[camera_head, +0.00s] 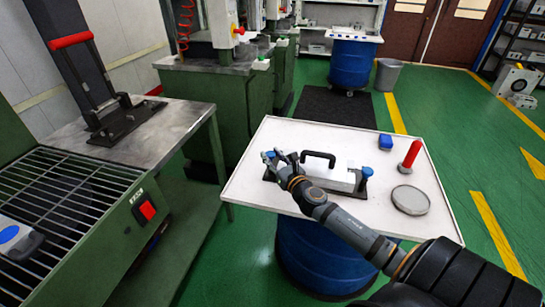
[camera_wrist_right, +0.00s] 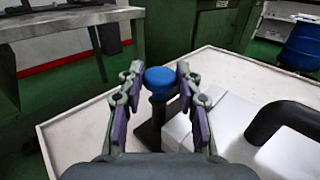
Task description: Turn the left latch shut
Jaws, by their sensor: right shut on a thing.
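The white mould (camera_head: 335,178) with a black arched handle (camera_head: 318,156) lies on the white table. The handle also shows at the right of the right wrist view (camera_wrist_right: 285,115). The left latch, a blue round knob (camera_wrist_right: 160,78) on a dark post, stands at the mould's left end. My right gripper (camera_head: 274,157) is at that end, its two fingers closed in on either side of the knob, as the right wrist view shows (camera_wrist_right: 158,80). The right latch (camera_head: 366,171), also blue, is at the mould's other end. My left gripper is not in view.
A green bench with a black lever press (camera_head: 120,120) stands left. A grated green machine (camera_head: 75,195) is at lower left.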

